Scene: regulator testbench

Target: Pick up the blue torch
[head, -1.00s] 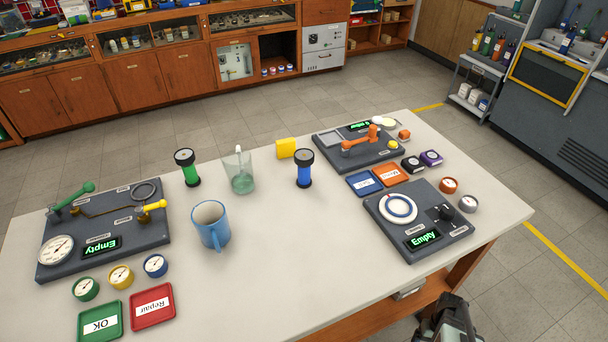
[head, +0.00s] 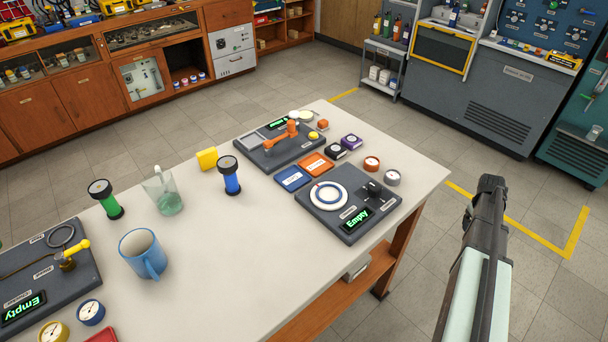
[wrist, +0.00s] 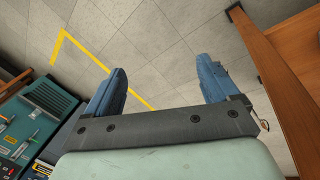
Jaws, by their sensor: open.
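The blue torch (head: 230,176) stands upright on the table, with a black head on top and a blue body. It is near the middle of the table, right of the glass beaker. My gripper (head: 491,184) is off the table's right side, over the floor and well apart from the torch. In the wrist view my gripper (wrist: 164,85) has its two blue fingers spread wide with nothing between them. The torch does not show in the wrist view.
A yellow block (head: 207,158) stands close behind the torch. A glass beaker (head: 164,192), a green torch (head: 106,199) and a blue mug (head: 142,253) are to its left. Blue and orange trays (head: 293,178) and a dark test panel (head: 348,205) lie to its right.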

